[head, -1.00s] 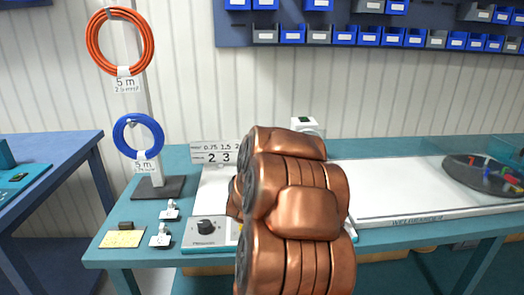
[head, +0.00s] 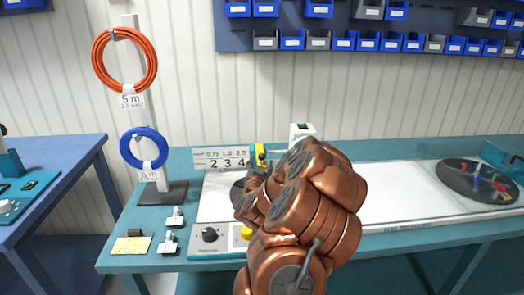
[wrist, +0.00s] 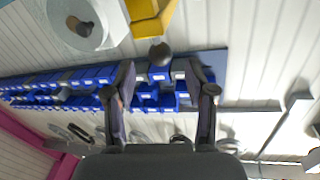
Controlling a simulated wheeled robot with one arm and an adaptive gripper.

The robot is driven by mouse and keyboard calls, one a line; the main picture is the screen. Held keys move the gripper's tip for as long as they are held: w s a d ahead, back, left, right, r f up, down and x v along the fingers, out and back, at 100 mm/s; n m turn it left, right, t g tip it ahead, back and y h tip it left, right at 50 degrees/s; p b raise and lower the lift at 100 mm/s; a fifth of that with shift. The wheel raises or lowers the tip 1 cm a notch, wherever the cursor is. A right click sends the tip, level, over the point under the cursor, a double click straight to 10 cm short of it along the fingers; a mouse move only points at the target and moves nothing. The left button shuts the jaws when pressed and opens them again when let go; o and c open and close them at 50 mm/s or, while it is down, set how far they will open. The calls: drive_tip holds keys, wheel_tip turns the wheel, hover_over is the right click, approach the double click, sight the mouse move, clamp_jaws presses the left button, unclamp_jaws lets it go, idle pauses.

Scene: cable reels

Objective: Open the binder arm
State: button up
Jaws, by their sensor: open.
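In the wrist view, a yellow part (wrist: 150,18), perhaps the binder arm, is at the top edge. A dark round knob (wrist: 160,54) shows just below it. My gripper (wrist: 160,72) is open, its two dark fingers spread and empty, with the knob beyond and between the tips in the picture. I cannot tell the distance or any contact. In the head view, a small yellow part (head: 260,154) shows behind my copper arm, beside the number plate (head: 227,163). My arm hides most of the machine and my gripper there.
A control box with a black dial (head: 210,234) sits at the bench front. Orange (head: 96,60) and blue (head: 124,150) cable coils hang on a post at left. A clear-covered tray with a dark disc (head: 455,180) is at right. Blue bins (head: 344,40) line the wall.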

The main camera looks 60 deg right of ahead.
sight(262, 158)
drive_tip(key=shift+p+x, duration=0.4)
drive_tip(key=shift+x, duration=2.2)
clamp_jaws()
